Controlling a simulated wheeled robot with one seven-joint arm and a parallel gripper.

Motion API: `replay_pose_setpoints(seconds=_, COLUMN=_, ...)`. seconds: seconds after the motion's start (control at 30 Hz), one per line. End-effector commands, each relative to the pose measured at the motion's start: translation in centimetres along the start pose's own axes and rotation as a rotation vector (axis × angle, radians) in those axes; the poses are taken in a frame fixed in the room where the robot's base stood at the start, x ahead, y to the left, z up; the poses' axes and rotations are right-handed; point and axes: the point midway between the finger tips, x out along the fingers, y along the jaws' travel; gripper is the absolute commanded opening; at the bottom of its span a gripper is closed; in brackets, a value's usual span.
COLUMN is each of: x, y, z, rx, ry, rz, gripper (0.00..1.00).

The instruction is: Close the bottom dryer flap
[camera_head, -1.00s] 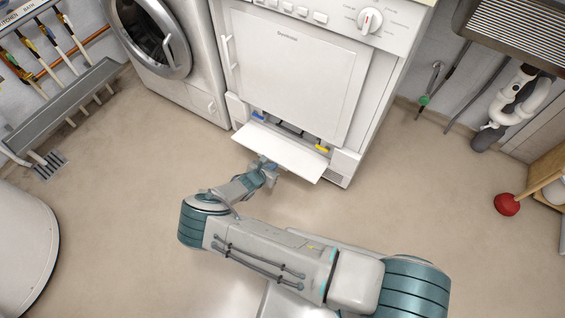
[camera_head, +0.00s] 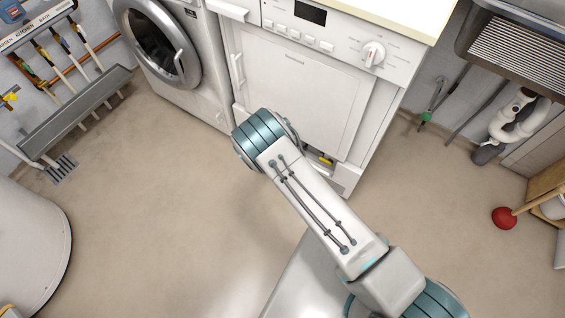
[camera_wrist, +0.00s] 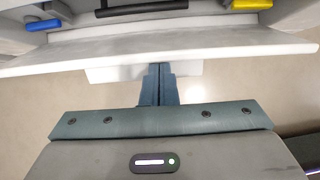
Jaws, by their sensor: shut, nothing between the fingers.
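The white dryer (camera_head: 300,95) stands at the back in the head view. Its bottom flap (camera_wrist: 225,42) is a white panel spanning the wrist view, standing open from the compartment. Behind it show a blue latch (camera_wrist: 43,25), a black handle (camera_wrist: 140,8) and a yellow latch (camera_wrist: 252,4). My gripper (camera_wrist: 158,72) is shut and empty, with its fingertips at the flap's outer edge; I cannot tell whether they touch it. In the head view my arm hides the gripper and most of the flap; the yellow latch (camera_head: 320,159) still shows.
A front-loading washer (camera_head: 165,50) stands left of the dryer. A rack of tools (camera_head: 75,105) is on the left wall, and a white rounded tub (camera_head: 30,235) is at the lower left. A red plunger (camera_head: 504,218) lies at the right. The floor between is clear.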

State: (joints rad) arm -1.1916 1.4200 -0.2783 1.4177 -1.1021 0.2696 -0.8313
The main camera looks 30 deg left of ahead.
Motion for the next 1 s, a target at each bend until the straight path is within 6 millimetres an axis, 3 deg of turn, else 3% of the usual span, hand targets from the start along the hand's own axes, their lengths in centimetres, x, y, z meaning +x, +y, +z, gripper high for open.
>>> replay_pose_setpoints(seconds=0.4, x=0.0, y=-0.2, z=3.1, rx=0.005, ry=-0.001, rz=-0.003, gripper=0.00)
replay_pose_setpoints(seconds=1.0, x=0.0, y=0.0, z=3.4, rx=-0.001, ry=0.001, rz=-0.001, gripper=0.00)
